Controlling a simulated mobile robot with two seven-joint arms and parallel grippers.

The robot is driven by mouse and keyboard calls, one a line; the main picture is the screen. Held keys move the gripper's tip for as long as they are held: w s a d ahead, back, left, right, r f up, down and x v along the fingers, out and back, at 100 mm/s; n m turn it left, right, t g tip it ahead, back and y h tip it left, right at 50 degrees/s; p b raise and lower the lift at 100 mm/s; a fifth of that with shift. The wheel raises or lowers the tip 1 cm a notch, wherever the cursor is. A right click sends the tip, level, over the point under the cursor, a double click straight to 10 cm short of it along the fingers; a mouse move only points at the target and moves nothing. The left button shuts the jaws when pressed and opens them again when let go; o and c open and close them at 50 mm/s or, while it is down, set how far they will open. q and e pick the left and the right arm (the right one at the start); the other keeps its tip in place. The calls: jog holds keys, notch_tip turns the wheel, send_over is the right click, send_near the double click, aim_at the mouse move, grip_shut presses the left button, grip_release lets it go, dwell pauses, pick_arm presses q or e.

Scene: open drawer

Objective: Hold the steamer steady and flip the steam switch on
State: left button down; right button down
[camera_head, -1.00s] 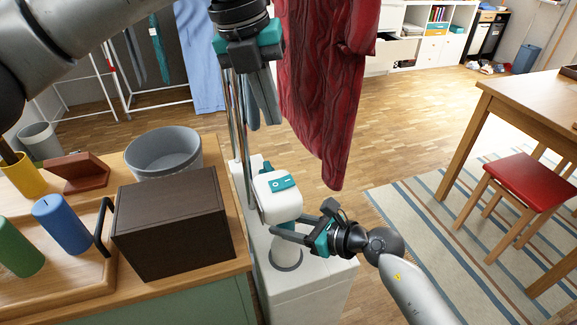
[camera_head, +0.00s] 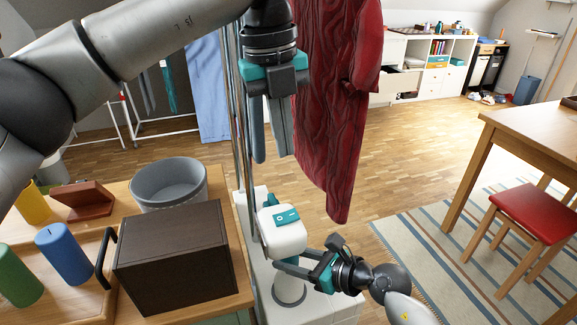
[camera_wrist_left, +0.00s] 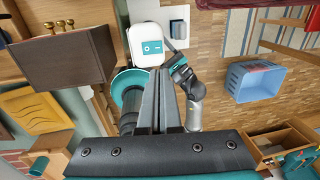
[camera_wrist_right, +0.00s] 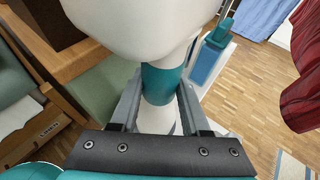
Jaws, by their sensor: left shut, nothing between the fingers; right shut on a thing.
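The white steamer head (camera_head: 284,238) stands upright on the white base (camera_head: 305,312), with a teal rocker switch (camera_head: 286,217) on top. The switch has a ring mark and a bar mark; which side is pressed I cannot tell. It also shows in the left wrist view (camera_wrist_left: 152,47). My right gripper (camera_head: 285,265) is shut on the steamer's teal neck (camera_wrist_right: 160,82), below the head. My left gripper (camera_head: 270,160) is shut and empty, fingers pointing down, above and apart from the switch.
A red garment (camera_head: 338,110) hangs just right of my left gripper. Metal poles (camera_head: 240,140) stand close to its left. A dark brown box (camera_head: 172,255) and a grey basket (camera_head: 168,183) sit on the wooden counter at left. Open floor (camera_head: 420,150) lies to the right.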

aim_at(294, 214)
pick_arm(q)
jog(key=f, duration=0.4)
jog(key=d+f, duration=0.1)
jog(key=f, duration=0.8)
jog(key=shift+w+d, duration=0.2)
jog(key=shift+d, duration=0.05)
jog(key=shift+f, duration=0.2)
jog(key=shift+s+a+r, duration=0.2)
jog(key=shift+a+r, duration=0.05)
jog(key=shift+a, duration=0.45)
jog(key=shift+r, duration=0.1)
notch_tip(294, 214, up, 14)
jog(key=d, duration=0.1)
jog(key=shift+w+d, duration=0.25)
jog(key=shift+d, duration=0.1)
